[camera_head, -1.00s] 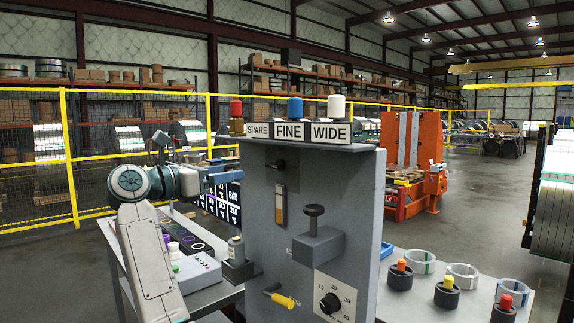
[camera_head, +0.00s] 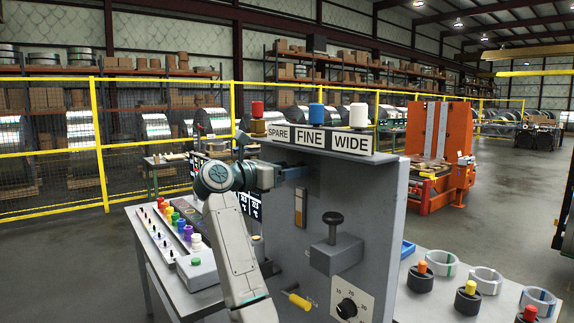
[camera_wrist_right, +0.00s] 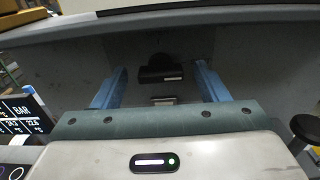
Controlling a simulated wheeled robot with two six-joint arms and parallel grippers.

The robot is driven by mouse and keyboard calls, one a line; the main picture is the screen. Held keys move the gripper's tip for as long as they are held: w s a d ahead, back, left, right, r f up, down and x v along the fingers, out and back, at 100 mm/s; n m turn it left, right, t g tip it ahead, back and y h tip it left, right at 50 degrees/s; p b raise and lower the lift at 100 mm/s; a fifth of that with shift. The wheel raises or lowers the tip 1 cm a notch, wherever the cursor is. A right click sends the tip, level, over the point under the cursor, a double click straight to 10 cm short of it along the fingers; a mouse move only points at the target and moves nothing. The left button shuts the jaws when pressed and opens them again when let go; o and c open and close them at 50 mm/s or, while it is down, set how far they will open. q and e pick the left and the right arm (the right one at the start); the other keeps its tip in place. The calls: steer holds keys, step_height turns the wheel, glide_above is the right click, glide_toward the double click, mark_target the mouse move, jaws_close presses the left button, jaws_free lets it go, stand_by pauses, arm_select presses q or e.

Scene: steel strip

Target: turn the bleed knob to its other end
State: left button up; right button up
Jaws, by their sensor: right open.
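No readable label names the bleed knob. A small dark knob (camera_wrist_right: 157,68) shows on the upper grey panel in the right wrist view, between and beyond my fingers. In the head view my gripper hides that spot. My right gripper (camera_head: 293,173) is open and faces the upper left part of the panel (camera_head: 375,215). In the right wrist view its two blue fingers (camera_wrist_right: 159,80) stand apart with nothing between their pads; I cannot tell the gap to the knob. A black dial knob (camera_head: 346,308) sits on a numbered plate lower down. My left gripper is not in view.
A black-topped plunger (camera_head: 333,222) on a grey block and a yellow handle (camera_head: 299,301) stick out of the panel. SPARE, FINE and WIDE signs (camera_head: 310,137) top it. A side table (camera_head: 205,298) stands left; rings and coloured knobs (camera_head: 467,294) lie right.

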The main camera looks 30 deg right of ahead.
steer(key=shift+c, duration=0.2)
steer(key=c, duration=0.9)
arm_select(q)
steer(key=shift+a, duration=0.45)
arm_select(e)
steer(key=shift+c, duration=0.2)
